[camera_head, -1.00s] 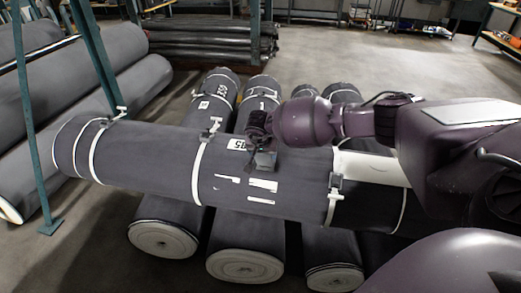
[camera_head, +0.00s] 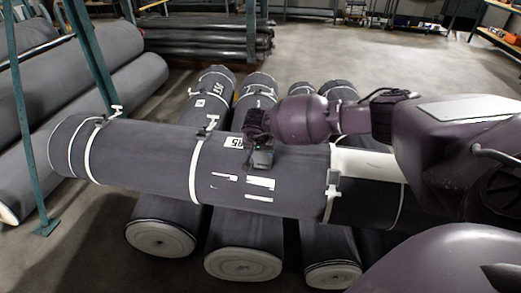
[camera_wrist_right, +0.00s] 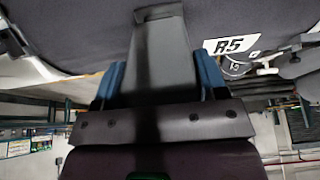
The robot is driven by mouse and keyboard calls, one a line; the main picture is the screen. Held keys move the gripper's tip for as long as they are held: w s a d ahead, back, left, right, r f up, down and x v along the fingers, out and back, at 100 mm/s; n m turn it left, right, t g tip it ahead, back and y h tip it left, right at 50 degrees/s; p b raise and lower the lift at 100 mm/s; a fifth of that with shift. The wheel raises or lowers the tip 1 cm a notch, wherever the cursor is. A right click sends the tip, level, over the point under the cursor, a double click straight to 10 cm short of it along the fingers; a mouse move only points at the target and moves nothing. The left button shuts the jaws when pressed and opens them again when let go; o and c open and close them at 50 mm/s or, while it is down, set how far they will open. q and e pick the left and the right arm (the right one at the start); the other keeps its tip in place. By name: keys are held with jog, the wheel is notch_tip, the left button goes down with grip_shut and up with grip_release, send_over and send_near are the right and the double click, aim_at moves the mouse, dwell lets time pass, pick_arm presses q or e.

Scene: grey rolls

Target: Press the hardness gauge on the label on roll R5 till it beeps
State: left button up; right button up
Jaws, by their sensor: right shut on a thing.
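Roll R5 (camera_head: 140,155) is a large dark grey roll lying across several other rolls. Its white label (camera_head: 235,142), printed R5, is on its upper side; the label also shows in the right wrist view (camera_wrist_right: 232,45), right of the gauge. My right gripper (camera_head: 257,143) is shut on the dark hardness gauge (camera_head: 262,160), just right of the label in the head view. In the right wrist view the gauge (camera_wrist_right: 160,60) sits between blue fingertips, its far end in front of the roll. I cannot tell whether it touches the roll. My left gripper is not in view.
White straps with buckles (camera_head: 195,165) ring the roll. White strips (camera_head: 260,183) lie on its side. Supporting rolls (camera_head: 243,260) stick out below and behind. A teal post (camera_head: 90,55) stands at left. Open floor (camera_head: 380,60) lies behind.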

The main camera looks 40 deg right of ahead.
jog(key=shift+w+d+f, duration=0.1)
jog(key=shift+f, duration=0.15)
dwell(0.3)
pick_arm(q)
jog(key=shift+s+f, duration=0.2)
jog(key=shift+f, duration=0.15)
pick_arm(e)
jog(key=shift+f, duration=0.2)
dwell(0.8)
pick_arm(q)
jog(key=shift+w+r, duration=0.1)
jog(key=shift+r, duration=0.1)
pick_arm(e)
jog(key=shift+r, duration=0.1)
jog(key=shift+r, duration=0.5)
jog(key=shift+p+v, duration=1.55)
jog(key=shift+v, duration=1.45)
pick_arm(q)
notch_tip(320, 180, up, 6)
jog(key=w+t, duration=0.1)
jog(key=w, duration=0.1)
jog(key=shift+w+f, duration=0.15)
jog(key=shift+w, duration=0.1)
pick_arm(e)
jog(key=shift+f, duration=0.1)
